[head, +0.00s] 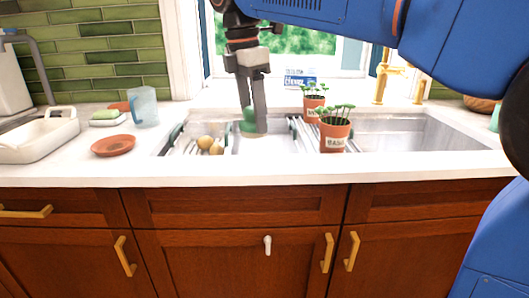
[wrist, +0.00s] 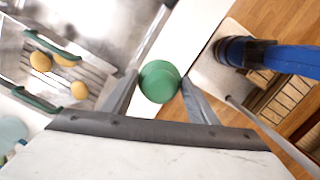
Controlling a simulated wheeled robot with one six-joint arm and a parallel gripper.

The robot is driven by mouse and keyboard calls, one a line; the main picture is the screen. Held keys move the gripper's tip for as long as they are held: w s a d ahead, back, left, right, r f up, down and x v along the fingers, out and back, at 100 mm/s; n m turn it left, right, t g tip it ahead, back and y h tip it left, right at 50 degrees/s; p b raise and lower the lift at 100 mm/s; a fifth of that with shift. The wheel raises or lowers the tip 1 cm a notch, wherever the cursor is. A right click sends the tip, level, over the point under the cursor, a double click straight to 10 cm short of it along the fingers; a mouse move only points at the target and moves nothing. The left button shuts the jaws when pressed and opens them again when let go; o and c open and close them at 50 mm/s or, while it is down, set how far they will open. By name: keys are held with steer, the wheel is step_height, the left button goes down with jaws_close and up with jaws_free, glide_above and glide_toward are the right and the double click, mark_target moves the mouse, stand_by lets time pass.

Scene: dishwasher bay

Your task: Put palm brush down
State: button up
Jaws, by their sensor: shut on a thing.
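The green palm brush (head: 249,122) is between the fingers of my gripper (head: 254,118), above the front part of the sink in the head view. In the wrist view the round green top of the palm brush (wrist: 159,82) sits between the two fingertips of my gripper (wrist: 157,90), which is shut on it. The white counter edge shows beneath it in that view. The brush's underside is hidden, and I cannot tell whether it touches anything.
A rack with yellow-brown round items (head: 210,145) sits in the sink's left side. Potted plants (head: 334,130) stand right of my gripper. A terracotta saucer (head: 113,146), a blue mug (head: 144,107), a sponge on a dish (head: 106,117) and a white tub (head: 40,136) stand on the left counter.

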mark_target(249, 107)
steer(key=shift+f, duration=3.75)
steer(key=o, duration=0.9)
steer(key=shift+f, duration=0.1)
steer(key=r, duration=0.4)
steer(key=a+r, duration=0.1)
steer(key=r, duration=0.7)
steer(key=shift+s+a+r, duration=0.1)
steer(key=shift+s+a, duration=0.1)
steer(key=shift+s, duration=0.05)
